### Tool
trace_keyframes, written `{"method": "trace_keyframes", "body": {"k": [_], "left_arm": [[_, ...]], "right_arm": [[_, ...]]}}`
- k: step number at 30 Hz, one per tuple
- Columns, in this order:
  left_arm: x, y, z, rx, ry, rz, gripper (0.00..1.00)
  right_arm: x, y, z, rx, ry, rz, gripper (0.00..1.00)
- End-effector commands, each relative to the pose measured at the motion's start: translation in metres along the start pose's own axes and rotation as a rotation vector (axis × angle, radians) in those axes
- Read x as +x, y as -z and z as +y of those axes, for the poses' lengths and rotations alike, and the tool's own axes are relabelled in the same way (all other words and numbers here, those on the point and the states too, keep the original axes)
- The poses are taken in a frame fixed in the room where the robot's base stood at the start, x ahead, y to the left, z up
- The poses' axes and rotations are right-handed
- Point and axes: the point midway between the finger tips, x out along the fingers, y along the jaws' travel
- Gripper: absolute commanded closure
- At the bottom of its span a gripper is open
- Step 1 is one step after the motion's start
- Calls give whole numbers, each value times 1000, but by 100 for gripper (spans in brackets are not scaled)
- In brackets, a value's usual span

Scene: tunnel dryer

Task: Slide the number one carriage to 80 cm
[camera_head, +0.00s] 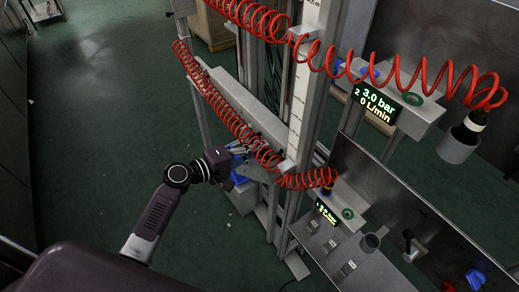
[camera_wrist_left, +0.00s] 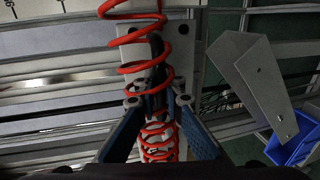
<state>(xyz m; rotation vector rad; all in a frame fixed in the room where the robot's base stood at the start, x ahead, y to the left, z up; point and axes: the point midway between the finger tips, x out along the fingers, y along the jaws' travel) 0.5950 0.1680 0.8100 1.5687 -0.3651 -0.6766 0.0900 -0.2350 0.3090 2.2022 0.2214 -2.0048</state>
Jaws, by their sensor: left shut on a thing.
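A tall post with a pale ruler strip (camera_head: 300,95) stands in the middle of the head view. Its marks are too small to read there. A light grey carriage plate (camera_wrist_left: 128,52) with dark holes sits across the rails in the wrist view; I cannot read a number on it. My left gripper (camera_head: 243,150) is at the lower part of the post. In the wrist view its two blue fingers (camera_wrist_left: 160,103) close around a dark upright handle (camera_wrist_left: 157,65) in front of the plate. A red coil partly hides the grip. My right gripper is not in view.
A lower red coiled hose (camera_head: 235,120) passes close to my left gripper; another (camera_head: 330,60) runs above. A display reading 3.0 bar (camera_head: 377,103) and a smaller display (camera_head: 327,212) stand right. A blue bin (camera_wrist_left: 293,140) is beside the rails. The floor left is clear.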

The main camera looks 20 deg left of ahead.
Motion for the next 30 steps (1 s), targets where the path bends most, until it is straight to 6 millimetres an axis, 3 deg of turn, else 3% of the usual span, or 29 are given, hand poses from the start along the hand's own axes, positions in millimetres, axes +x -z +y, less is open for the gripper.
{"method": "trace_keyframes", "body": {"k": [1, 9, 10, 15, 25, 30], "left_arm": [[-1, -4, -13, -3, 21, -8, 100], [-1, -4, -12, -3, 22, -9, 100], [-1, -4, -12, -3, 22, -9, 89], [0, -4, -10, -3, 17, -7, 73], [-4, -2, -6, -1, 10, -2, 73], [-30, -1, -7, 0, 12, -1, 73]], "right_arm": [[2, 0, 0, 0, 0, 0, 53], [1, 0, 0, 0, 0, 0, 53], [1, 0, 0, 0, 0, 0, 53], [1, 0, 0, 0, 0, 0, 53], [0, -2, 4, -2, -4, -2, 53], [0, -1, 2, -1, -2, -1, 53]]}}
